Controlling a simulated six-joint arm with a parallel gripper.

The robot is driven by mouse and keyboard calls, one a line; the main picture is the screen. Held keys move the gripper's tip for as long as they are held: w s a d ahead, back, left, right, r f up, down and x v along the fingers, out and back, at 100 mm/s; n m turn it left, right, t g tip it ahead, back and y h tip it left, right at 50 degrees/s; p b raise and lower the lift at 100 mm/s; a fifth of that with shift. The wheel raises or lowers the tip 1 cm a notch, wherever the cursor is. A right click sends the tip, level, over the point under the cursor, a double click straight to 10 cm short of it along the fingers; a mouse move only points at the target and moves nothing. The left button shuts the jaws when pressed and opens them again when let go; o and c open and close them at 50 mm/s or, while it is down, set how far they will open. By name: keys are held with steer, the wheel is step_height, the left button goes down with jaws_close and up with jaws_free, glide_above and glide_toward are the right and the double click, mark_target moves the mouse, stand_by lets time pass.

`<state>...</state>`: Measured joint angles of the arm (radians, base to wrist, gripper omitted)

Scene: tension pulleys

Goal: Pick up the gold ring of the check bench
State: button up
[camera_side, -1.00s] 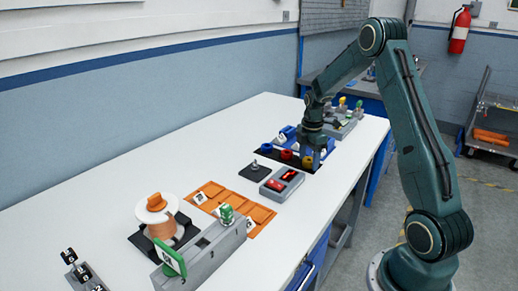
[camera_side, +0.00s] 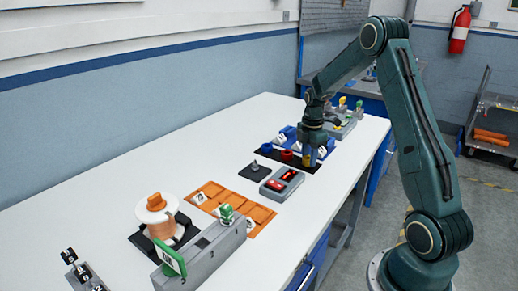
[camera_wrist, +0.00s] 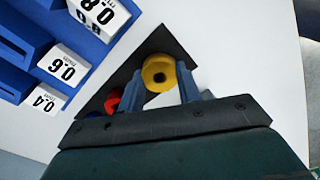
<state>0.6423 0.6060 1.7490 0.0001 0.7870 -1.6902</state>
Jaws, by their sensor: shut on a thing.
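In the side view my gripper (camera_side: 309,158) points down at the right end of the mat and mostly hides the ring. A red ring (camera_side: 287,155) and a blue ring (camera_side: 265,149) stand on the mat to the left. I cannot tell whether the gold ring is clear of the mat.
A blue rack with white number labels (camera_wrist: 62,66) stands close behind the mat. A grey tray with red parts (camera_side: 281,183) and a small dark block (camera_side: 255,172) lie in front. An orange tray (camera_side: 235,206) and a spool (camera_side: 158,218) are farther left. Bare white table surrounds them.

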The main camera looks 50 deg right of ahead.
step_height(320, 180, up, 19)
steer(key=shift+r, duration=0.2)
stand_by(0.4)
steer(key=shift+r, duration=0.1)
stand_by(0.5)
steer(key=shift+r, duration=2.4)
steer(key=w+a+f+n, duration=0.2)
steer(key=w+a+f, duration=0.2)
steer(key=w+a+f+n, duration=0.2)
steer(key=w+a+f, duration=0.2)
steer(key=a+f, duration=0.1)
steer(key=w+a+f+n, duration=0.2)
steer(key=w+a+f, duration=0.2)
steer(key=a, duration=0.1)
steer(key=shift+f, duration=0.4)
steer(key=shift+f, duration=0.15)
